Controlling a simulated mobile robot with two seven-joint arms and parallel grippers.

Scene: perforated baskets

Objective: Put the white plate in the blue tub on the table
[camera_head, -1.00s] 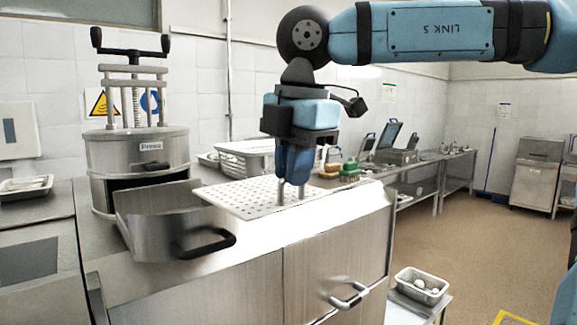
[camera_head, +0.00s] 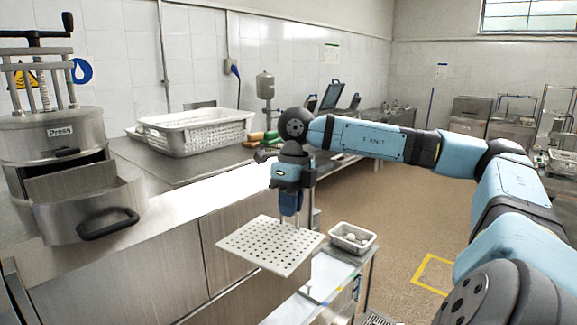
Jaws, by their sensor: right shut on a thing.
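The white plate (camera_head: 262,246), flat and full of small holes, hangs in the air in front of the steel counter's right end. My right gripper (camera_head: 289,217) points down and is shut on the plate near its far right edge. The plate is roughly level and sticks out toward the left of the gripper. A low side table (camera_head: 328,275) stands below and to the right. A small grey-white tub (camera_head: 352,238) with pale items inside stands on it. I see no tub that is clearly blue. My left gripper is not in view.
A white perforated basket (camera_head: 195,133) stands on the counter at the back. A steel press (camera_head: 62,160) with an open drawer (camera_head: 90,205) stands at the left. Sponges (camera_head: 262,138) lie at the counter's far end. Open brown floor lies to the right.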

